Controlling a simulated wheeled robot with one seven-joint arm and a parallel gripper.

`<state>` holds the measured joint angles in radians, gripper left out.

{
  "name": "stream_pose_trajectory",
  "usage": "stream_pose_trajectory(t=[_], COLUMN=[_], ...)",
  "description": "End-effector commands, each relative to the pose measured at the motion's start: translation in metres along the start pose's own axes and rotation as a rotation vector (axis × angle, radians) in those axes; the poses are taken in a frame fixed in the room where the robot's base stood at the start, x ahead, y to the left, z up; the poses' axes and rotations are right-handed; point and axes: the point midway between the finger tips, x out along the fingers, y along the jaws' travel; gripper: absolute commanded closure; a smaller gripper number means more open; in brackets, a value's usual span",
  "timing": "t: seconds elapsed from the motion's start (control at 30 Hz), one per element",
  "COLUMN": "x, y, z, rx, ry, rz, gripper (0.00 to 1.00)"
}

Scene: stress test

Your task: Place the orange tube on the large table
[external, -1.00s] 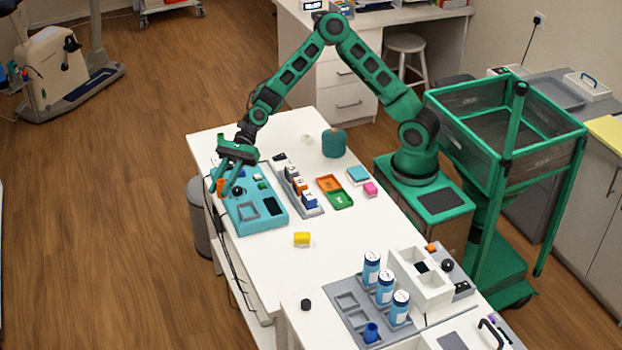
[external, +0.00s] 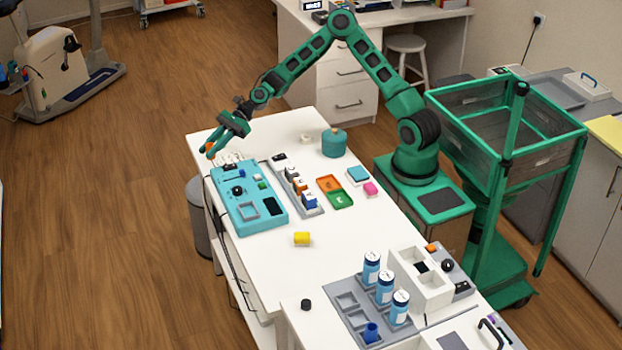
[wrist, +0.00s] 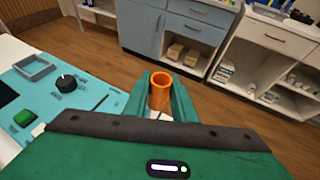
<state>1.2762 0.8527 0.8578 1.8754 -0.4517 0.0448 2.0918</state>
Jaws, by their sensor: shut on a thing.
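The orange tube (wrist: 160,91) stands upright between the green fingers of my gripper (wrist: 152,104) in the wrist view. My gripper (external: 208,151) is shut on the tube and holds it near the far left edge of the large white table (external: 260,270). In the external view only a small orange part of the tube (external: 209,148) shows at the fingertips. I cannot tell whether the tube touches the table.
A teal board (external: 232,206) with a knob and buttons lies just in front of my gripper. The table's middle front is clear.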

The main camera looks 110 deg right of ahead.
Motion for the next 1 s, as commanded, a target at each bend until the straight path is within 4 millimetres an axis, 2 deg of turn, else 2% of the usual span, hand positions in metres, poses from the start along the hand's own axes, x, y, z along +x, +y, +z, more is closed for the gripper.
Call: stream_pose_trajectory(t=[0.03, 0.2, 0.4, 0.57, 0.83, 1.0], x=[0.001, 0.002, 0.002, 0.004, 0.017, 0.018], y=[-0.011, -0.042, -0.062, -0.065, -0.064, -0.065], z=[-0.006, -0.027, -0.04, -0.046, -0.077, -0.079], rx=[0.004, 0.003, 0.0, 0.001, 0.002, -0.001], ry=[-0.002, -0.001, -0.002, -0.001, -0.001, -0.001], rz=[-0.002, -0.001, 0.001, 0.002, 0.002, 0.001], gripper=[0.97, 0.97, 0.97, 0.97, 0.97, 0.97])
